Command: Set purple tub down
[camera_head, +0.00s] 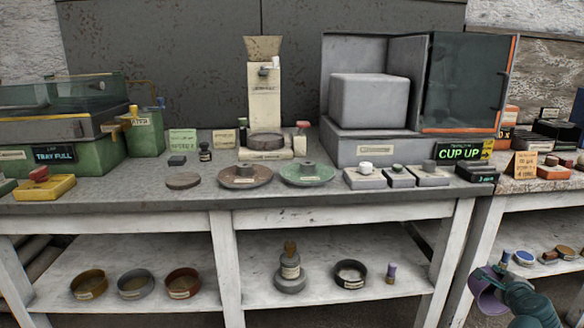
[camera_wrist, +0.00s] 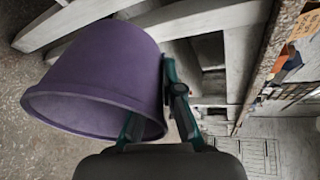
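The purple tub (camera_head: 487,292) is at the lower right in the head view, in the air in front of the right-hand table. It fills the left half of the wrist view (camera_wrist: 95,65), tilted in that picture with its wide rim towards the camera. My gripper (camera_head: 507,277) has its teal fingers at the tub's side. In the wrist view, one finger shows at the rim and the other (camera_wrist: 172,90) along the outside, with the tub's wall between them. My gripper is shut on the tub. Parts of the fingers are hidden.
The main table (camera_head: 330,195) is crowded with equipment, dishes and small blocks. Its lower shelf (camera_head: 220,285) holds several bowls, with bare stretches between them. A second table (camera_head: 535,187) stands at right; its lower shelf holds a blue-topped dish (camera_head: 523,257) and small items.

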